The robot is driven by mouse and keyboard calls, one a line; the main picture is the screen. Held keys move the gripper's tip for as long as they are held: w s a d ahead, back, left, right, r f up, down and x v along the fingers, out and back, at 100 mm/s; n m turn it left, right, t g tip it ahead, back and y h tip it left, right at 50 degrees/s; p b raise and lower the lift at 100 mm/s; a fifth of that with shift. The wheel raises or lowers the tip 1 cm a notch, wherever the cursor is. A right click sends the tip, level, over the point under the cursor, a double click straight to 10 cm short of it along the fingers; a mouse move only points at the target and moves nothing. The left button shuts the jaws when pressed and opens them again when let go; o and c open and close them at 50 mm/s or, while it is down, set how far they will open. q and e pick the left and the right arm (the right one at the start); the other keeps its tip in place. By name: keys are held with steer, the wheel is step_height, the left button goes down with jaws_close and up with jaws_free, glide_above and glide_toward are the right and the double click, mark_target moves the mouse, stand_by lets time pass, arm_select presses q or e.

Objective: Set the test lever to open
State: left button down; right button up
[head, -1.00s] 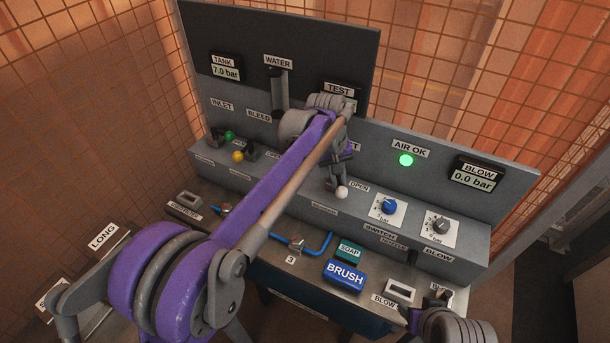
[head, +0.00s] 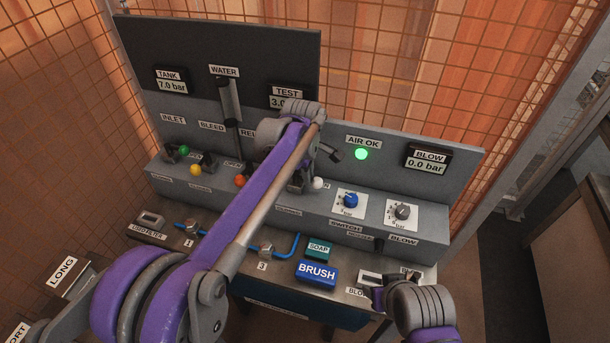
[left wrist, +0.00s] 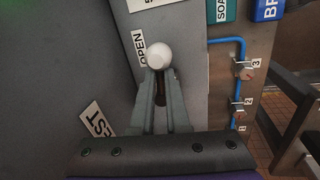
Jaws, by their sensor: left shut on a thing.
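The test lever's white knob (head: 318,183) stands at the front of the console and covers most of the OPEN label in the head view. In the left wrist view the knob (left wrist: 159,54) sits just beside the OPEN label (left wrist: 139,48). My left gripper (left wrist: 160,80) is shut on the lever's shaft just below the knob. In the head view my left arm partly hides the gripper (head: 303,185). The TEST display (head: 283,101) starts with 3; the rest is hidden. My right gripper (head: 374,292) is low at the bench's front right; its jaws are unclear.
Levers with green (head: 183,149), yellow (head: 195,169) and orange (head: 240,181) knobs stand left of my arm. A blue dial (head: 350,200) and a grey dial (head: 402,212) are to the right. SOAP (head: 318,250) and BRUSH (head: 317,274) blocks lie on the bench. The AIR OK lamp (head: 361,154) is green.

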arm_select(q)
steer(key=shift+d+n, duration=0.4)
steer(key=shift+d, duration=0.05)
stand_by(0.3)
steer(key=c, duration=0.9)
jaws_free()
steer(key=shift+d, duration=0.1)
steer(key=shift+d+r, duration=0.1)
steer(key=shift+d, duration=0.1)
steer(key=shift+a, duration=0.2)
steer(key=shift+a+r, duration=0.1)
steer(key=shift+r, duration=0.3)
steer(key=r, duration=0.3)
steer(key=s+r, duration=0.1)
steer(key=r, duration=0.2)
steer(key=s+r, duration=0.1)
steer(key=r, duration=0.2)
steer(key=shift+a+r+p, duration=0.15)
steer(key=shift+r+p, duration=0.15)
steer(key=shift+r, duration=0.1)
steer(key=shift+s+a, duration=0.1)
